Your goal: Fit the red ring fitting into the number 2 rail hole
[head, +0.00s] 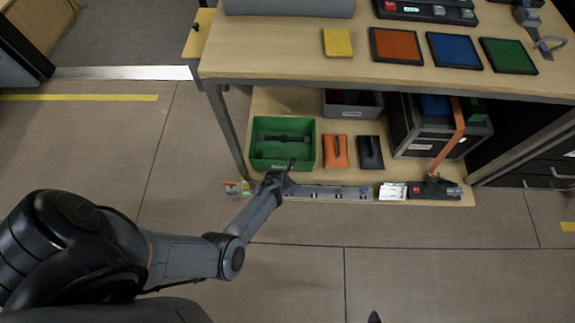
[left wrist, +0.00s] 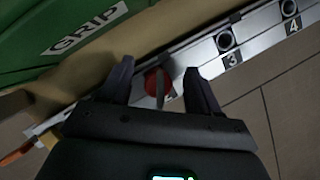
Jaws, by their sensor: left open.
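The red ring fitting (left wrist: 158,80) is at the rail in the left wrist view, with a grey fin standing up from it. It sits in line with holes 3 and 4, one spacing left of hole 3, where hole 2 falls. How deep it sits cannot be told. My left gripper (left wrist: 158,68) is open, with a finger on each side of the fitting and gaps between. In the head view the left gripper (head: 277,178) is over the left part of the rail (head: 325,193). A small dark tip at the bottom edge (head: 374,317) may be my right gripper.
A green bin (head: 255,135) with a dark item stands right behind the left gripper. Orange (head: 336,152) and black (head: 370,152) pouches lie beside it. A table edge (head: 400,82) overhangs the shelf. White and black items (head: 432,190) occupy the rail's right end. The floor in front is clear.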

